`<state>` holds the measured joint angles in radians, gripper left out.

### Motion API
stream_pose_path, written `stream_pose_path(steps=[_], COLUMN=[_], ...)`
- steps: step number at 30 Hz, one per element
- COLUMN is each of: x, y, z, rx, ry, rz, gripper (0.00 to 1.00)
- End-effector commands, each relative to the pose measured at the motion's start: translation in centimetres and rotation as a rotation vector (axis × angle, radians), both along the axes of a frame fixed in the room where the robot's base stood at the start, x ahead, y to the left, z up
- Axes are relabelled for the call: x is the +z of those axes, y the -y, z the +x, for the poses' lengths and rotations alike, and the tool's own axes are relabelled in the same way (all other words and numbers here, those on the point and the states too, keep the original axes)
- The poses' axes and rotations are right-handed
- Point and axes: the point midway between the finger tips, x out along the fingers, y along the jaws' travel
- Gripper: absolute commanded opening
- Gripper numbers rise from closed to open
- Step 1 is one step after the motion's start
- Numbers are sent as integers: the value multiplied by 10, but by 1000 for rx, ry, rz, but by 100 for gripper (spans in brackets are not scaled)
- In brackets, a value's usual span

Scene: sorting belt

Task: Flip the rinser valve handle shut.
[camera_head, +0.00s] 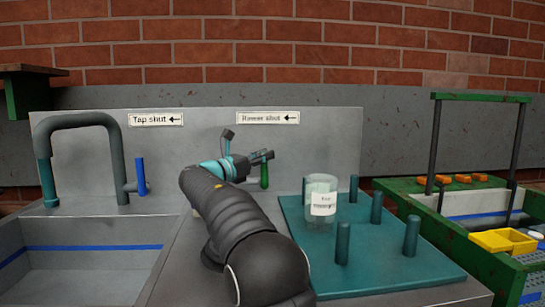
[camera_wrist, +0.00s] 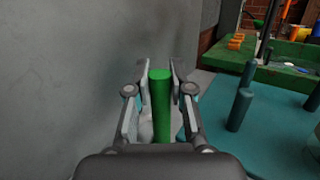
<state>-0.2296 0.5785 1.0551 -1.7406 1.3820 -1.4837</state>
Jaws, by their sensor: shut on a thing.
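The rinser valve handle is a green rounded bar (camera_head: 264,175) at the grey back panel, below the "Rinser shut" label (camera_head: 268,118), whose arrow points left. In the head view it stands upright. In the wrist view the green handle (camera_wrist: 161,100) sits between the two fingers of my gripper (camera_wrist: 161,75). My gripper (camera_head: 264,157) is shut on the handle, near its upper part in the head view. The valve body behind the handle is hidden by my gripper and arm.
A teal peg board (camera_head: 400,270) with several upright pegs and a labelled glass jar (camera_head: 321,215) stands right of my arm. A sink (camera_head: 80,278) with a tap (camera_head: 85,120) and blue tap handle (camera_head: 141,176) is at left. A green crate (camera_head: 460,237) stands far right.

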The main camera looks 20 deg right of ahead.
Motion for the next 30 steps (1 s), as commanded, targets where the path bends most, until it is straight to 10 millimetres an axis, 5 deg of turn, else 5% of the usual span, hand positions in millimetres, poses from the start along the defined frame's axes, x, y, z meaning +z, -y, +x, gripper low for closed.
stream_pose_path(steps=[8,9,12,23,30], x=[0,0,0,-1,-6], y=[-2,-2,-2,-1,-32], z=[1,1,1,-1,-14], rx=[4,4,3,-1,3], ry=[-2,-2,0,0,-1], rz=[-3,-3,-2,-1,-1], gripper=[0,24,47,47,47])
